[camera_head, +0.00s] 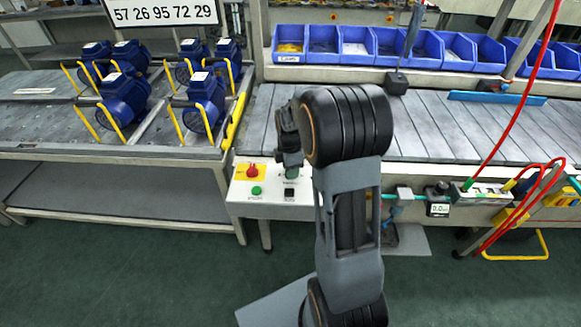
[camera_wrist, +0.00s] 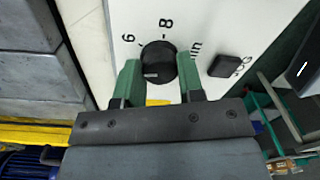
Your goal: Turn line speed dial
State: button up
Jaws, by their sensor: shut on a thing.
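The line speed dial (camera_wrist: 158,61) is a round black knob with a pale mark, in the upper middle of the wrist view. Printed numbers 6 and 8 stand around it, with partly covered lettering at its right. My gripper (camera_wrist: 159,73) has a green finger on each side of the dial and is shut on it. In the head view my gripper (camera_head: 291,170) is over the white control panel (camera_head: 258,210), and it hides the dial there.
A red switch on yellow (camera_head: 252,172), a green button (camera_head: 257,190) and a black switch (camera_head: 289,194) sit close by on the panel. Blue pumps (camera_head: 122,97) stand on the left bench. A slatted conveyor (camera_head: 440,130) and blue bins (camera_head: 380,45) lie behind.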

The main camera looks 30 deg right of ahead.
jog(key=m, duration=0.4)
jog(key=shift+m+p, duration=0.3)
jog(key=m, duration=0.5)
jog(key=m+p, duration=0.1)
jog(key=m, duration=0.4)
jog(key=shift+m, duration=0.4)
jog(key=shift+m+t, duration=0.3)
jog(key=shift+m, duration=2)
jog(key=o, duration=0.9)
jog(key=shift+r, duration=0.15)
jog(key=r, duration=0.6)
jog(key=r+p, duration=0.1)
jog(key=r, duration=0.6)
jog(key=shift+s+d+r, duration=0.15)
jog(key=shift+d+r, duration=0.05)
jog(key=shift+r, duration=0.05)
